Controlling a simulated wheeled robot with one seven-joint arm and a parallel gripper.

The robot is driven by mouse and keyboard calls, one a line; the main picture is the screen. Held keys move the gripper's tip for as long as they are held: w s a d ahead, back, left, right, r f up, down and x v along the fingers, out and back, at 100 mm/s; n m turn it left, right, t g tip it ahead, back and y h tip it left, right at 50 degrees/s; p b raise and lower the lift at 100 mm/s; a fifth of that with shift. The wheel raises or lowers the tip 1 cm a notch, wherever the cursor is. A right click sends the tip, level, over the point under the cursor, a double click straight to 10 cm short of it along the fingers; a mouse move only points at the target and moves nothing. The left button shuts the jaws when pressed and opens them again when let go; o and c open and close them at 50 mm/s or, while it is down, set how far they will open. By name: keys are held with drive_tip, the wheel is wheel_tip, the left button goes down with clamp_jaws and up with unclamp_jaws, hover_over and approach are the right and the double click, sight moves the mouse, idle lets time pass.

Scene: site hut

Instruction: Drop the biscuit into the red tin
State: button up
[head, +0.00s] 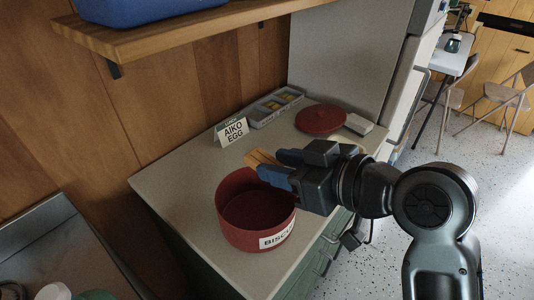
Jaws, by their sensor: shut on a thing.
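The red tin (232,232) stands open on the counter in the head view, with a white label on its front that starts "BISCU". Its inside, as far as I can see it, looks empty. My gripper (269,166) has blue fingertips and is at the tin's back right rim, seemingly above it. It is shut on a flat tan biscuit (256,158), which sticks out to the left of the fingers. Part of the biscuit is hidden by the fingers. A round red lid (321,119) lies flat on the counter further back.
A folded card (231,131) reading "AIKO EGG" and a grey tray (274,104) with yellowish items stand behind the tin. A small white block (359,124) lies beside the lid. A wooden shelf (180,31) overhangs the back left. The counter (178,185) left of the tin is clear.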

wheel_tip(320, 180, down, 6)
drive_tip(key=b, duration=0.5)
drive_tip(key=o, duration=1.1)
drive_tip(key=v, duration=0.8)
drive_tip(key=shift+f, duration=0.1)
